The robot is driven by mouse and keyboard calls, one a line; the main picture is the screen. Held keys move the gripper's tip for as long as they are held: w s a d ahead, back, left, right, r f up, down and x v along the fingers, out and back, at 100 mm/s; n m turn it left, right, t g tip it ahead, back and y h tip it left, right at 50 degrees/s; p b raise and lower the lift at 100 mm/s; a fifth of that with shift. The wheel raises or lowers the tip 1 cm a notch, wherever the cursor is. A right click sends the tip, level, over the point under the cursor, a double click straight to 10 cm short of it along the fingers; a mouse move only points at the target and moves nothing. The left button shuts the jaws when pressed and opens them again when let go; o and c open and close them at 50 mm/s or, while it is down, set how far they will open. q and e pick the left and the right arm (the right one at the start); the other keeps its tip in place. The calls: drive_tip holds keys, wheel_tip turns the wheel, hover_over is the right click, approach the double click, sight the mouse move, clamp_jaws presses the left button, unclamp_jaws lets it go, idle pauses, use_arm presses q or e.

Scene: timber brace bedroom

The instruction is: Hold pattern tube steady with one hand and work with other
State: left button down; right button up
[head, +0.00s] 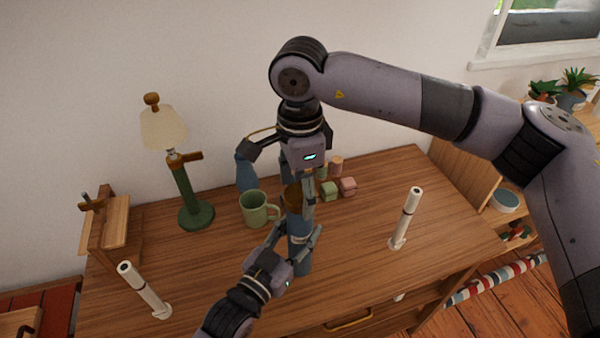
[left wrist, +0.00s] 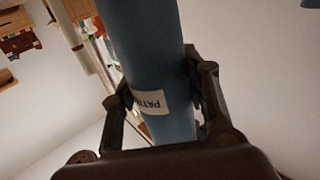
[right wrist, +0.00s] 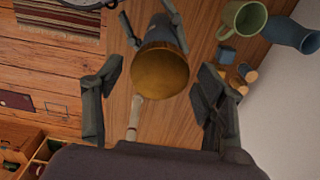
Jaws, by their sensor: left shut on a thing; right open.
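The pattern tube (head: 300,262) is blue and stands upright on the wooden desk, with a brown cap (head: 293,198) on top. My left gripper (head: 297,238) is shut around the tube's body from the front. The left wrist view shows the tube (left wrist: 145,45) between its fingers, with a white label reading "PATT" (left wrist: 152,102). My right gripper (head: 300,185) points down above the tube, its fingers open on either side of the cap. In the right wrist view the round cap (right wrist: 160,72) lies between the spread fingers, apart from both.
A green mug (head: 255,210) and a blue vase (head: 246,172) stand close left of the tube. Small green (head: 329,191) and pink (head: 348,187) blocks lie close right. A green lamp (head: 187,195) stands further left.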

drive_tip(key=shift+f, duration=0.25)
drive_tip(key=shift+c, duration=0.5)
drive_tip(key=c, duration=1.1)
drive_tip(key=o, duration=1.3)
drive_tip(key=shift+o, duration=0.2)
drive_tip(key=shift+r, duration=0.15)
wheel_tip(320, 180, up, 12)
